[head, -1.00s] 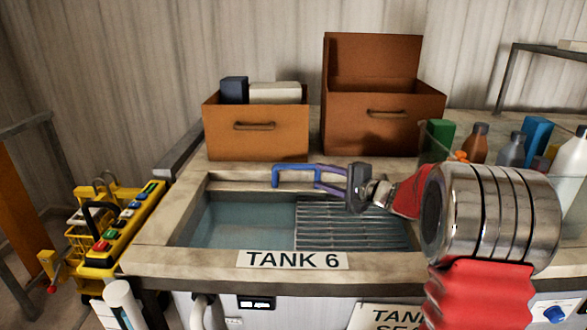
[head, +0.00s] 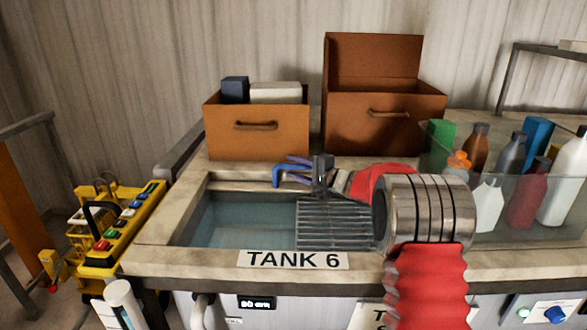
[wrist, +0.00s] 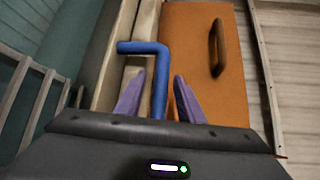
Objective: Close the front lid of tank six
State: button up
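Tank six (head: 165,235), labelled TANK 6, is open at the top, with water showing on its left side. A blue bent bar (head: 280,180), like a handle, lies at the tank's back rim; I cannot clearly make out a lid panel attached to it. My gripper (head: 291,166) is at the back rim, pointing left. In the wrist view my purple fingers (wrist: 160,82) stand apart on either side of the blue bar (wrist: 158,62), with gaps beside it. The bar's near end is hidden by the gripper body.
A brown box (head: 290,145) with a handle stands close behind the gripper, and a larger open-lidded box (head: 350,130) to its right. A slatted rack (head: 335,232) sits in the tank. Bottles in a clear bin (head: 510,205) are at right. A yellow control pendant (head: 130,222) hangs at left.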

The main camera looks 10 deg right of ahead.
grip_shut()
dwell(0.5)
jog(key=shift+a, duration=0.1)
